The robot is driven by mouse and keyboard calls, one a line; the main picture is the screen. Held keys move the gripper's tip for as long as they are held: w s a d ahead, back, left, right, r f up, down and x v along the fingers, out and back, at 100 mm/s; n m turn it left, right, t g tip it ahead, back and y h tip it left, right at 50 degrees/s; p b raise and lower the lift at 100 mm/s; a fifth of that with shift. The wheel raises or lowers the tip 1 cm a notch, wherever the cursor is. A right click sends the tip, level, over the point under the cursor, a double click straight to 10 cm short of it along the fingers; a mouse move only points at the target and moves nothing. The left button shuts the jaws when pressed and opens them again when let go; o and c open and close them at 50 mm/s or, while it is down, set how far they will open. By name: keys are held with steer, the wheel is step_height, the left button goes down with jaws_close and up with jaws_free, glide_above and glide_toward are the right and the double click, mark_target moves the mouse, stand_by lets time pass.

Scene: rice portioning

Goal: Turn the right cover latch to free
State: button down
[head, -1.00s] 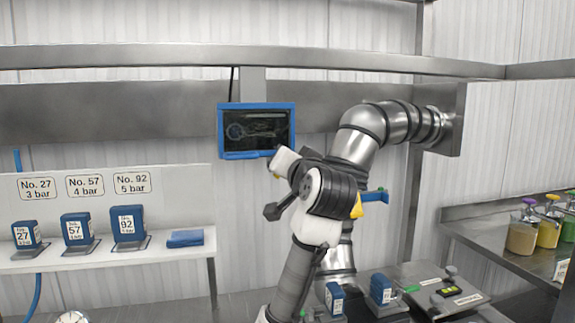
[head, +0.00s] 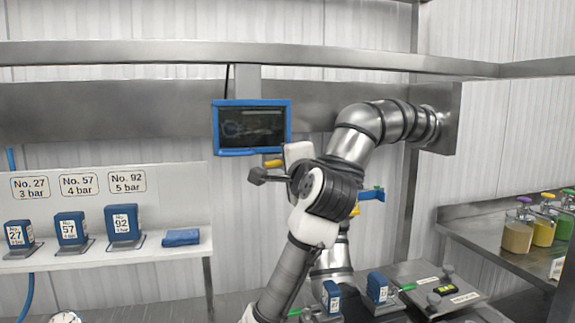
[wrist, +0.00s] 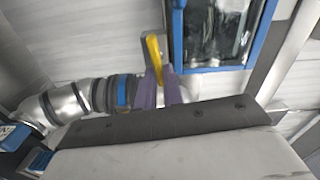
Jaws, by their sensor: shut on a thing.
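My gripper (wrist: 161,78) shows in the wrist view as two purple fingers, shut on a yellow bar (wrist: 156,58) that sticks out past their tips. In the head view, my gripper (head: 281,164) is at the end of my bent arm, just below the blue-framed screen, with the yellow bar (head: 272,163) at its left. I cannot tell whether this bar is the right cover latch or a separate piece. No cover or latch can be clearly made out.
The screen (head: 252,128) hangs close behind my gripper. A thick silver jointed pipe or arm (head: 383,122) stands to the right. A shelf (head: 150,254) with several blue numbered blocks is at the left. Jars (head: 518,235) stand on the right counter.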

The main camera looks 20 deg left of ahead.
steer(key=shift+d+m, duration=0.1)
steer(key=shift+m, duration=0.5)
steer(key=c, duration=1.5)
jaws_free()
steer(key=shift+f, duration=0.1)
steer(key=b+v, duration=0.5)
steer(key=v, duration=0.8)
steer(key=shift+s+d, duration=0.25)
steer(key=shift+s, duration=0.1)
